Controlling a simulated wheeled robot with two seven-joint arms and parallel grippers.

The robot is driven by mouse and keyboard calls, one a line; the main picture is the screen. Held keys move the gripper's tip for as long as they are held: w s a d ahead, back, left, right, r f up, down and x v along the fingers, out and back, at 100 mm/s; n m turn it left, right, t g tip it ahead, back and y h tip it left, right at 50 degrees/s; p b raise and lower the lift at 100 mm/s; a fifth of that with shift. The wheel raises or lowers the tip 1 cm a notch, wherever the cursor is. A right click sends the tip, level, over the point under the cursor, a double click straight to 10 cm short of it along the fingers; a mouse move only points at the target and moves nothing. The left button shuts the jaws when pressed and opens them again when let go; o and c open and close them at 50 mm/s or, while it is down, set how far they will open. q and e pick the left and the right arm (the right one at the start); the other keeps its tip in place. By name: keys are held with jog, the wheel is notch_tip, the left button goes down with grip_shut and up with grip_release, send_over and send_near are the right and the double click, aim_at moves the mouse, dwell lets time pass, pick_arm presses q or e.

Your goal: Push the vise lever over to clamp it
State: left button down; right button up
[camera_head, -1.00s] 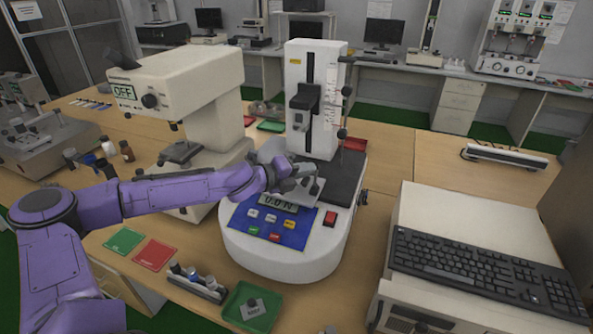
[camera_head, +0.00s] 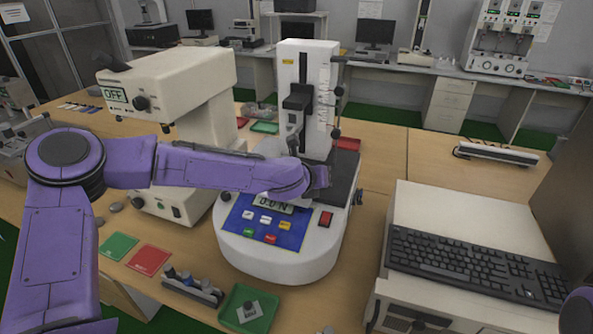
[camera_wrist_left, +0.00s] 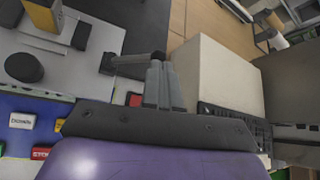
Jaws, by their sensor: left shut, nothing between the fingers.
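The white force tester (camera_head: 318,95) stands on the table, with a column, a blue button panel and a display reading about 0.0 N. My left gripper (camera_head: 322,178) is over its base, in front of the column, and hides the vise in the head view. In the left wrist view the gripper's grey fingers (camera_wrist_left: 165,85) are shut with nothing between them. A dark bar, seemingly the vise lever (camera_wrist_left: 130,60), lies just left of the fingertips; it looks close to or touching them, but I cannot tell which. My right gripper is out of view.
A beige microscope-like tester (camera_head: 175,85) marked OFF stands left of the force tester. A keyboard (camera_head: 470,265) lies on a beige box at the right. A green tray (camera_head: 232,318) and a small rack (camera_head: 192,287) are at the front.

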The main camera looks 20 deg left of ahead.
pick_arm(q)
jog(key=shift+d+f+m+y, duration=0.6)
jog(key=shift+d+y, duration=0.1)
jog(key=shift+y, duration=0.1)
jog(key=shift+a, duration=0.15)
jog(key=shift+a+f+b, duration=0.25)
jog(key=shift+a+b, duration=0.2)
jog(key=shift+a, duration=0.25)
jog(key=b+v, duration=0.1)
jog(key=v, duration=1.3)
jog(key=shift+d+r+b, duration=0.2)
jog(key=shift+d+b, duration=0.1)
jog(key=shift+d, duration=0.3)
jog(key=shift+w+f, duration=0.1)
